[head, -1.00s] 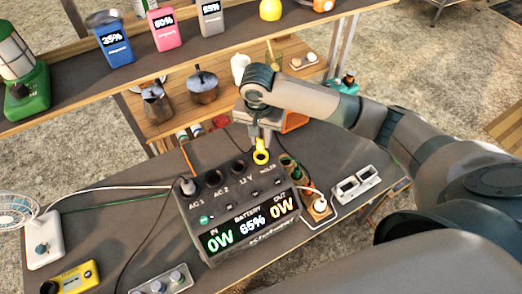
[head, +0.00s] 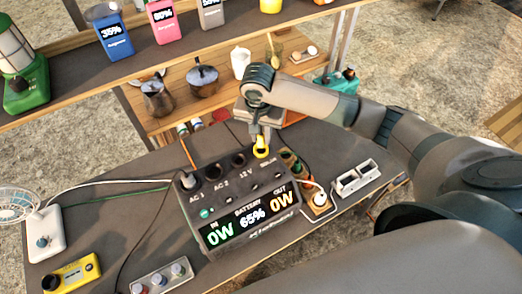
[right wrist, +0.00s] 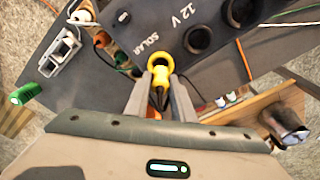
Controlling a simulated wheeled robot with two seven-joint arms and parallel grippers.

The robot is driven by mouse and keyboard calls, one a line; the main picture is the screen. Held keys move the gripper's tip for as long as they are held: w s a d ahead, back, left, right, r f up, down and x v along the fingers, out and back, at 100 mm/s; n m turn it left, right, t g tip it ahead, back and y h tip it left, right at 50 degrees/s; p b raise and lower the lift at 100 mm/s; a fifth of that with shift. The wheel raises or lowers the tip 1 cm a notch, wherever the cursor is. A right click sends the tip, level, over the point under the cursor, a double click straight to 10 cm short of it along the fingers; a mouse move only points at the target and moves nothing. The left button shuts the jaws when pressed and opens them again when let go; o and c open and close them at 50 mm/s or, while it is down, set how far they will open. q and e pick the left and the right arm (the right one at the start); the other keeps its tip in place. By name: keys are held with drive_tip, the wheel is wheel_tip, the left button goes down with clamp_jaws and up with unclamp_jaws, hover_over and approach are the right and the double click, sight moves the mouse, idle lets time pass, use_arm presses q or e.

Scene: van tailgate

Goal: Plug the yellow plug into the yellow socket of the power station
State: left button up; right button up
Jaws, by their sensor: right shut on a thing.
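The power station (head: 238,205) stands on the dark tailgate table, its screen showing 65%. My right gripper (head: 263,135) is above its back right corner, shut on the yellow plug (right wrist: 159,84), whose black cable runs back between the fingers. A yellow ring, the yellow socket (head: 261,152), is at the plug's front, by the SOLAR label. In the right wrist view the ring (right wrist: 160,60) and plug overlap; I cannot tell whether the plug is seated. My left gripper is not in view.
A white-corded plug (head: 319,199) stands right of the station, beside a grey double-socket block (head: 358,181). A yellow meter (head: 70,274) and a switch strip (head: 161,278) lie in front. A shelf with canisters is behind.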

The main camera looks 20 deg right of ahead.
sight(261, 142)
drive_tip(key=shift+f, duration=1.6)
drive_tip(key=o, duration=1.1)
drive_tip(key=shift+r, duration=0.15)
drive_tip(key=shift+a+r, duration=0.1)
drive_tip(key=shift+r, duration=0.45)
drive_tip(key=r, duration=0.2)
drive_tip(key=r+b, duration=0.1)
drive_tip(key=r, duration=0.2)
drive_tip(key=r+b, duration=0.1)
drive_tip(key=r, duration=0.1)
drive_tip(key=shift+s+a+r, duration=0.2)
drive_tip(key=shift+s+a, duration=0.05)
drive_tip(key=shift+s, duration=0.05)
wheel_tip(261, 142, up, 8)
drive_tip(key=s, duration=0.1)
drive_tip(key=shift+a+r, duration=0.25)
drive_tip(key=shift+a, duration=0.1)
